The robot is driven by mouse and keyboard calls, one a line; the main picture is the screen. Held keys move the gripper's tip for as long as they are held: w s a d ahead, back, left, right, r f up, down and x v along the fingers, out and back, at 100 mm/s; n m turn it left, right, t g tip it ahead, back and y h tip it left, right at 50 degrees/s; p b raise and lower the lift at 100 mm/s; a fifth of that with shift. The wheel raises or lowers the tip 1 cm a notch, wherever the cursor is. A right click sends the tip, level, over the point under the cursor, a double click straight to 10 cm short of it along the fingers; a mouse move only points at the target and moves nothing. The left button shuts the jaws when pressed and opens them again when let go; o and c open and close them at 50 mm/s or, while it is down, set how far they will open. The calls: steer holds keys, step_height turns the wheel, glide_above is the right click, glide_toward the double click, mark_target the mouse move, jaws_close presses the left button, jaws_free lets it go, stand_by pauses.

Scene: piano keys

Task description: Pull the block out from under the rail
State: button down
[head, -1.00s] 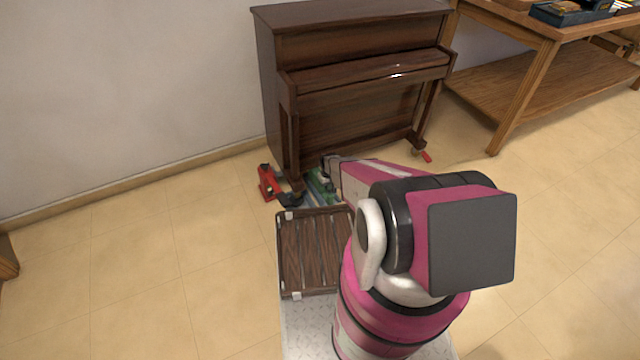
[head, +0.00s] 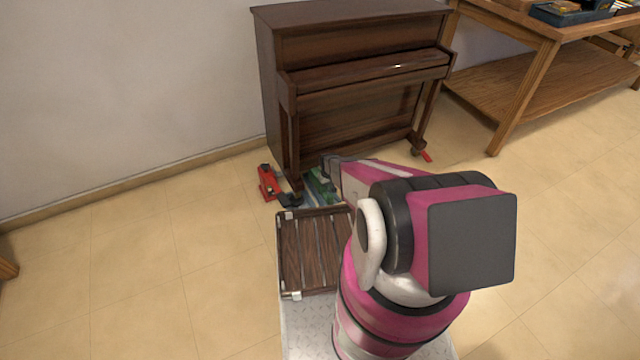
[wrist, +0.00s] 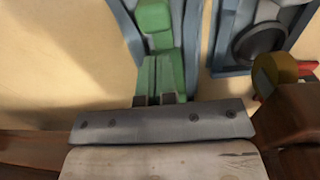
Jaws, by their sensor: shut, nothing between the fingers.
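My gripper (head: 328,165) is shut and empty, low at the near left foot of the dark brown piano (head: 355,85). Green and blue parts (head: 320,188) lie on the floor beside it, partly hidden by my gripper. In the wrist view, a green piece (wrist: 154,18) sits within a blue frame (wrist: 195,40). A grey plate with screws (wrist: 160,122) and a pale, wood-like piece (wrist: 160,163) cross the lower part. Brown wood, perhaps the rail (wrist: 30,148), runs behind them. I cannot tell for sure which piece is the block.
A red device (head: 268,182) stands left of the piano foot. A slatted dark wooden tray (head: 281,250) lies in front, on a light metal-like surface (head: 300,325). A wooden table (head: 520,90) stands at the right.

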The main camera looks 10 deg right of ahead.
steer(key=shift+f, duration=0.1)
steer(key=shift+f, duration=1.15)
steer(key=shift+r, duration=0.1)
steer(key=shift+w+a, duration=0.1)
steer(key=shift+w, duration=0.15)
steer(key=shift+r, duration=0.1)
step_height(320, 180, up, 10)
stand_by(0.3)
